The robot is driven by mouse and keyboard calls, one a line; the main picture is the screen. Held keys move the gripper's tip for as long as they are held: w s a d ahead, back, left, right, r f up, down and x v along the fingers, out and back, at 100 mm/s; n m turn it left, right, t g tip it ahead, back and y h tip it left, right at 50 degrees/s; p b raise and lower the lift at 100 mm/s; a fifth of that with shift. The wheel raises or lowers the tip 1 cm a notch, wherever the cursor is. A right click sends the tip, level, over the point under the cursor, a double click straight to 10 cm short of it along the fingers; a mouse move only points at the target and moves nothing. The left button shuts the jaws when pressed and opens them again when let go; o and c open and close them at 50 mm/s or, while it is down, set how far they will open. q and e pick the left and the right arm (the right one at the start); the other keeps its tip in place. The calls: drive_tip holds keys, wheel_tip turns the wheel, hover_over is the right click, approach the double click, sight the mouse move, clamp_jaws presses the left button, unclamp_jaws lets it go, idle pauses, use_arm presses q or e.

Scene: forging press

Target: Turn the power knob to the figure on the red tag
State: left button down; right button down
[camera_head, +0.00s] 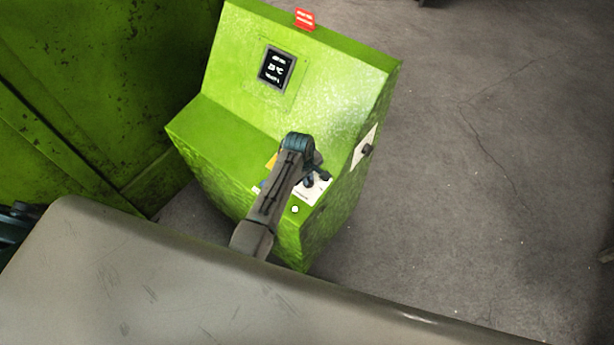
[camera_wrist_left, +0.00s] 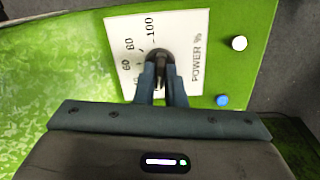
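The power knob (camera_wrist_left: 158,62) is black and sits on a white plate (camera_wrist_left: 125,30) marked "POWER %" with figures up to 100. My left gripper (camera_wrist_left: 160,72) has one finger on each side of the knob's grip, close against it. Which figure the knob points at is hard to tell, as the fingers hide the plate's lower part. In the head view my left gripper (camera_head: 317,177) is over the white plate (camera_head: 318,192) on the green console's lower ledge. The red tag (camera_head: 305,19) stands on the console's top edge; its writing is too small to read. My right gripper is out of view.
The green console (camera_head: 330,85) has a dark screen (camera_head: 277,68) on its sloped face and another black knob (camera_head: 366,150) on its right side. A white button (camera_wrist_left: 239,43) and a blue button (camera_wrist_left: 222,100) sit beside the power plate. Open grey floor lies to the right.

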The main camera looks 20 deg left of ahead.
use_arm(q)
drive_tip(key=shift+m, duration=0.3)
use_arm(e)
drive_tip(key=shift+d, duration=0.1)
use_arm(q)
drive_tip(key=m, duration=1.1)
drive_tip(key=shift+r+m, duration=0.1)
drive_tip(key=shift+m, duration=0.2)
drive_tip(key=m, duration=0.8)
drive_tip(key=shift+m, duration=1.6)
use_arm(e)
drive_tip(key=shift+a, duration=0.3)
use_arm(q)
drive_tip(key=shift+m, duration=0.3)
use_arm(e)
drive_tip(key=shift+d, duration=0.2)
